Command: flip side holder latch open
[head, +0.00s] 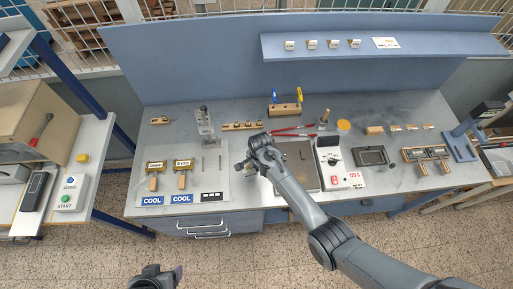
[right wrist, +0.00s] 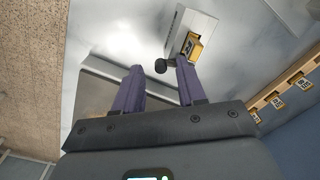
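My right gripper (head: 258,158) is above the bench, between the white mat (head: 208,183) and the dark plate. In the right wrist view its two purple fingers (right wrist: 158,88) stand apart with nothing between them. A yellow-brass block with a dark label (right wrist: 193,45) lies beyond the fingertips, by a white plate. A black round knob (right wrist: 161,66) shows close to the right-hand fingertip; I cannot tell whether they touch. I cannot make out which part is the side holder's latch. My left gripper (head: 158,277) is low at the front, away from the bench; its fingers are unclear.
Two yellow-labelled holders with wooden handles (head: 182,166) lie on the mat. A wooden rack (head: 242,125) and red-handled tool (head: 293,131) are behind my right gripper. The dark plate (head: 301,158) and a white device (head: 337,165) are to its right.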

